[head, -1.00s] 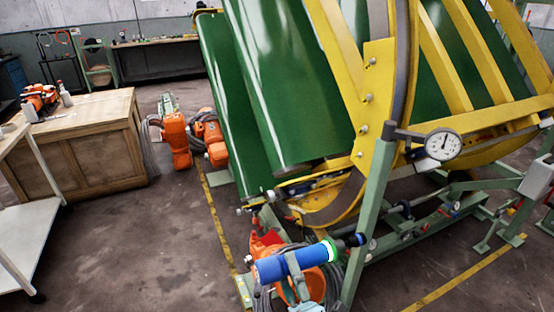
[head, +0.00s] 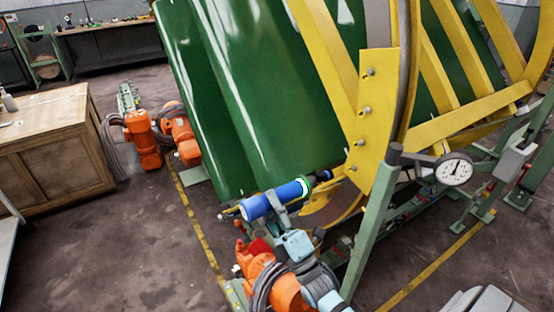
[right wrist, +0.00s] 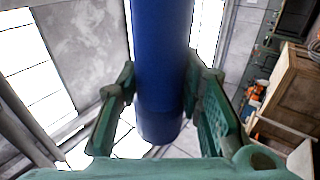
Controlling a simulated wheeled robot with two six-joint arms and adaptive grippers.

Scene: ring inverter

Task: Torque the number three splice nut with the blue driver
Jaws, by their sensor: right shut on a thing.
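The blue driver (head: 268,204) has a bright green ring and a dark nose. It is tilted, nose up to the right, towards the lower end of the yellow splice plate (head: 376,95). My right gripper (head: 279,210) is shut around the middle of its body. In the right wrist view the blue body (right wrist: 161,70) stands between the green fingers (right wrist: 160,95). Several silver nuts sit in a column on the plate, such as the top nut (head: 370,71). I see no numbers. I cannot tell whether the nose touches anything. My left gripper is not in view.
Orange motors (head: 142,140) and a wooden cabinet (head: 60,160) stand left. The floor between is open.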

